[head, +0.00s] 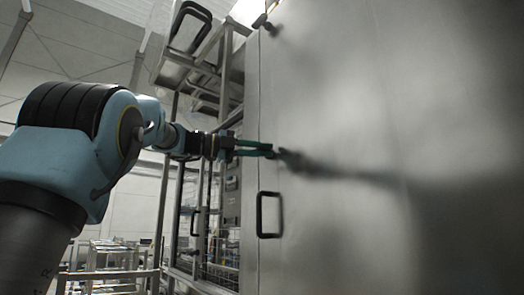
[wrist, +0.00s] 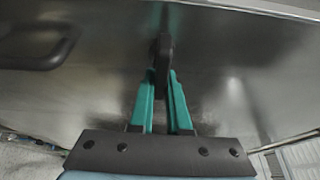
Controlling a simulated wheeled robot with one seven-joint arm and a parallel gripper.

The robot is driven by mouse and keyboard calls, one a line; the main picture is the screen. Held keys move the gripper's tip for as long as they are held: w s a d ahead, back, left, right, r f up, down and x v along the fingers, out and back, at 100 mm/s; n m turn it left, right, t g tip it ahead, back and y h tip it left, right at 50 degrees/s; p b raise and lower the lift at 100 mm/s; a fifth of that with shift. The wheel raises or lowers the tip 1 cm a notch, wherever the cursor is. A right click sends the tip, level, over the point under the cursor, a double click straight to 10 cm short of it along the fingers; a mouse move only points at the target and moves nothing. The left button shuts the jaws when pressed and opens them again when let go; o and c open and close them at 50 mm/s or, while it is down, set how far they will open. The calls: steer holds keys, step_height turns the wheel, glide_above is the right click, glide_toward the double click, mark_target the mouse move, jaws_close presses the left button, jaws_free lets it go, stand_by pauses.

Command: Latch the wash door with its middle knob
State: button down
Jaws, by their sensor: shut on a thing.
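The wash door (head: 370,110) is a large flat steel panel filling the right of the head view, and it also spans the wrist view (wrist: 240,60). The middle knob (wrist: 163,48) is a dark upright piece at the door, seen in the wrist view. My gripper (head: 268,149) reaches the door near its left edge, and its green fingers are shut on the knob. In the wrist view the fingertips (wrist: 162,76) close around the knob's near end. In the head view the fingers largely hide the knob. I cannot tell whether the door is latched.
A black pull handle (head: 269,214) sits on the door below my gripper, also in the wrist view (wrist: 45,52). Another knob (head: 261,20) is near the door's top. Metal framing (head: 185,70) and railings (head: 110,274) stand to the left.

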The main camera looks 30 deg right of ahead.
steer(key=c, duration=0.9)
jaws_free()
steer(key=a, duration=0.3)
steer(key=w+a+b, duration=0.1)
steer(key=a, duration=0.3)
steer(key=w+a, duration=0.1)
steer(key=a, duration=0.2)
steer(key=shift+w+a+b, duration=0.1)
steer(key=shift+a+b, duration=0.2)
steer(key=shift+b, duration=0.05)
